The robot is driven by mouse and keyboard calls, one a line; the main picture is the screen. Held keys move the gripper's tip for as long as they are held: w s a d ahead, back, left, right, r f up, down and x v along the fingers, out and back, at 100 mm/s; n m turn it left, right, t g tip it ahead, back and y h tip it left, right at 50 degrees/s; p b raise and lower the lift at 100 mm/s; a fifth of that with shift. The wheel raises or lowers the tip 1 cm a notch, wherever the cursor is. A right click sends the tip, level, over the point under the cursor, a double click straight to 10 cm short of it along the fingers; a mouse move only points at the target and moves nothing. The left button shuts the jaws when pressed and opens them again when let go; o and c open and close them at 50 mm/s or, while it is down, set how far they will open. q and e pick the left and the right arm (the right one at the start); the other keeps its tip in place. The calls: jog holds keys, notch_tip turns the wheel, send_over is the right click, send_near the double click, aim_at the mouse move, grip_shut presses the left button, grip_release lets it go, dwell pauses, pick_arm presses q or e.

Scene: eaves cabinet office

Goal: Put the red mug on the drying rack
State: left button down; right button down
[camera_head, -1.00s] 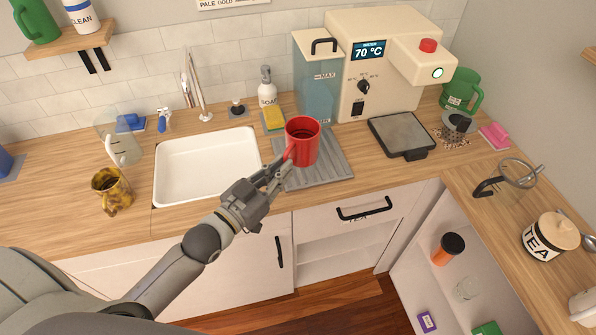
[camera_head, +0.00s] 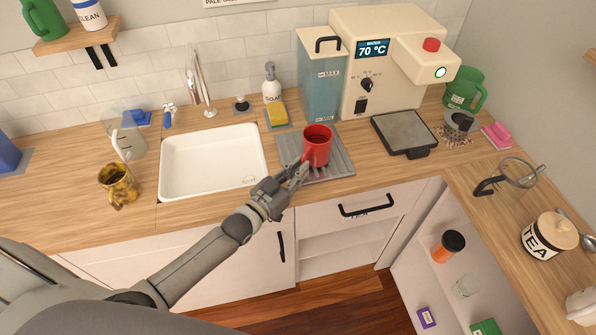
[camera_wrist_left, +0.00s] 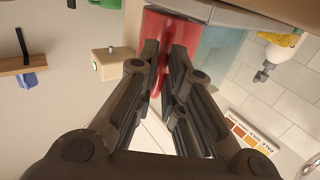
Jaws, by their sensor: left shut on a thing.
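The red mug (camera_head: 317,147) is upright over the grey ribbed drying rack (camera_head: 338,173), right of the sink. I cannot tell whether its base touches the rack. My left gripper (camera_head: 299,172) is shut on the mug's handle, at the mug's near left side. In the left wrist view the mug (camera_wrist_left: 178,28) fills the top middle, with the handle between my left fingers (camera_wrist_left: 168,75). The mug hides part of the rack. My right gripper is not in view.
The white sink (camera_head: 212,190) lies left of the rack. A sponge (camera_head: 277,115), soap bottle (camera_head: 271,84) and blue-grey tank (camera_head: 320,85) stand behind it. A dark flat plate (camera_head: 403,132) is to the right.

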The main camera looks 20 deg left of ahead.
pick_arm(q)
jog(key=shift+f, duration=0.35)
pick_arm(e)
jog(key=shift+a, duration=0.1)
pick_arm(q)
jog(key=shift+f, duration=0.2)
jog(key=c, duration=1.5)
grip_release()
jog(key=shift+c, duration=0.2)
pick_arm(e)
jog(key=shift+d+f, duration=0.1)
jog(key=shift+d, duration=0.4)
